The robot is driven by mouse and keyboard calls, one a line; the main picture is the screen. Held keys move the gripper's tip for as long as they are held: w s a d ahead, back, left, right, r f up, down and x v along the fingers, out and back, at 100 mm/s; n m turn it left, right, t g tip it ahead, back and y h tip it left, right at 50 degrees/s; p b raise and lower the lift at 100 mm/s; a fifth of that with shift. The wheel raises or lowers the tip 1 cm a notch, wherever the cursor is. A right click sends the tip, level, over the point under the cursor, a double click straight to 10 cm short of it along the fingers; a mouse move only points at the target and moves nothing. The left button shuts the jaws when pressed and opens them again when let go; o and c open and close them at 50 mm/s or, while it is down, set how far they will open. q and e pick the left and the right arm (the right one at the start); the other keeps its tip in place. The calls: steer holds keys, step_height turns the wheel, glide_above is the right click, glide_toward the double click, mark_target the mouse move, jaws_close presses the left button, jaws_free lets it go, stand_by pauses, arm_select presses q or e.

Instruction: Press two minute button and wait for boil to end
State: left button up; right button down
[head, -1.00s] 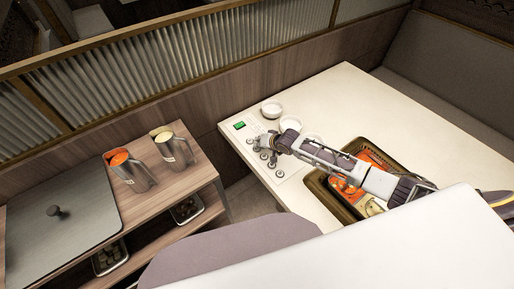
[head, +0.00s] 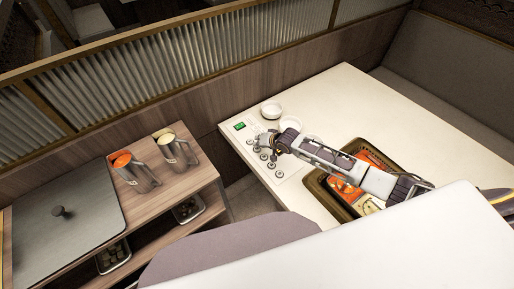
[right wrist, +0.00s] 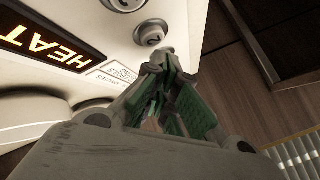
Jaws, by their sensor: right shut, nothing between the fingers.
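The control panel (head: 290,168) is set in the left end of the white table, with several round buttons (head: 278,174) and a small green display (head: 239,126). My right gripper (head: 262,144) is over the buttons, shut and empty. In the right wrist view its closed fingertips (right wrist: 157,62) point at the panel beside a round button (right wrist: 150,35). That button's mark is too small to read surely, and contact cannot be told. A lit orange HEAT sign (right wrist: 45,42) shows on the panel. My left gripper is out of view.
Two metal jugs, with orange (head: 137,176) and pale contents (head: 178,154), stand on the wooden side cart. The table's far right is clear.

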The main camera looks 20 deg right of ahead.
steer(key=shift+r+p, duration=2.55)
steer(key=shift+r, duration=0.2)
steer(key=shift+f, duration=0.1)
